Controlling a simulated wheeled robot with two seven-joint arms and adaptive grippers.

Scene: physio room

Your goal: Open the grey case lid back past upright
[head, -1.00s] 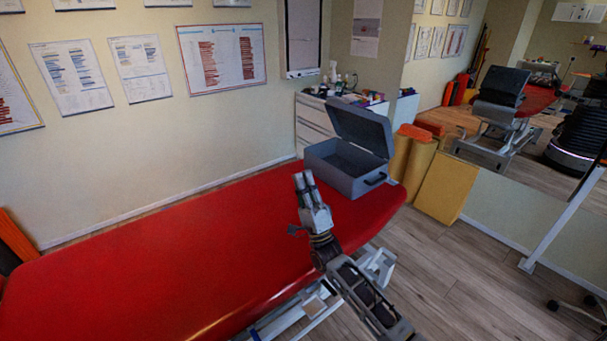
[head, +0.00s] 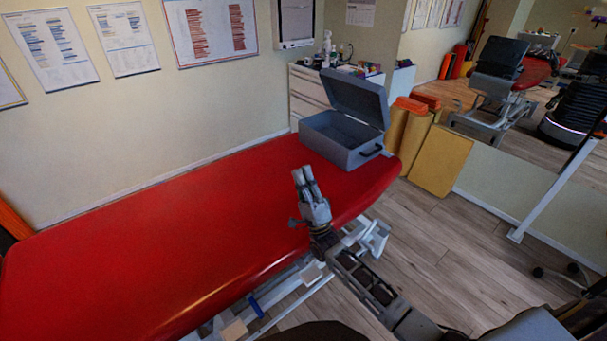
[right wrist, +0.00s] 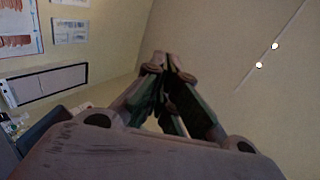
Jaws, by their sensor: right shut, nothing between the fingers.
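The grey case (head: 342,142) stands on the far right end of the red treatment table (head: 180,235). Its lid (head: 355,98) is raised and leans back past upright, and the hollow inside shows. A dark handle (head: 371,150) is on its front side. My right gripper (head: 303,172) is shut and empty, in front of the case and left of it, apart from it over the table. In the right wrist view the fingers (right wrist: 166,66) meet at the tips and point up at the wall and ceiling. My left gripper is not in view.
A white drawer unit (head: 308,92) with bottles stands behind the case by the wall. Yellow blocks (head: 440,160) stand on the floor right of the table. A large mirror (head: 500,110) fills the right side. Most of the table top is bare.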

